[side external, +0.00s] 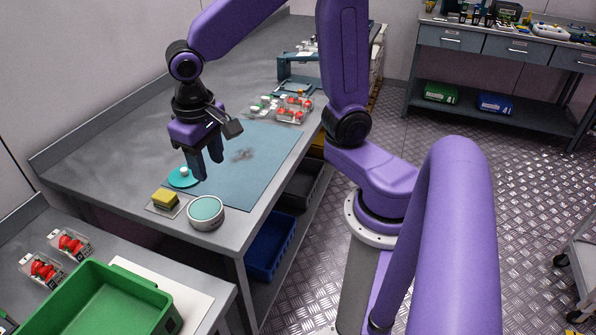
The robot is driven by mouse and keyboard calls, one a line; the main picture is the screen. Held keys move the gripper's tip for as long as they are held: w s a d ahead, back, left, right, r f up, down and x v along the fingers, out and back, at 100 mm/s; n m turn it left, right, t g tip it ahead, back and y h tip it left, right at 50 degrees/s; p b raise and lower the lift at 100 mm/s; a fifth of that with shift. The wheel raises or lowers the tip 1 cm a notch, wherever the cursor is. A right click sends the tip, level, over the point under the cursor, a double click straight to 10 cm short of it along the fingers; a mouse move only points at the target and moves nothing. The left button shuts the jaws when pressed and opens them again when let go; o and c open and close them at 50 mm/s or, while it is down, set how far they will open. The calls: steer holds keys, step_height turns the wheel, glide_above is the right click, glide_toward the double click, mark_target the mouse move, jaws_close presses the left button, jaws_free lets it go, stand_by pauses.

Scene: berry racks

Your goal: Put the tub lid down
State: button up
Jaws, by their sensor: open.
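The tub lid (180,179) is a flat teal disc with a small white knob. It lies at the left edge of the blue mat (258,150). My gripper (207,172) is open and points down, just to the right of the lid in the picture. Nothing shows between its fingers. A round pale tub (206,215) with a teal top surface stands near the bench's front corner, below my gripper in the picture. Whether the fingers touch the lid cannot be told from this view.
A yellow sponge (165,197) sits on a small tray left of the tub. Clear packs of red berries (294,108) stand at the mat's far end. A green crate (100,305) stands on the lower left table. The mat's middle has a dark smudge and is otherwise clear.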

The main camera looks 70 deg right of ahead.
steer(key=s+d+n+y, duration=0.1)
steer(key=s+d+n, duration=0.2)
steer(key=s+n, duration=1)
steer(key=s+f, duration=0.1)
steer(key=s, duration=0.3)
steer(key=shift+d+n, duration=0.15)
steer(key=shift+n, duration=0.15)
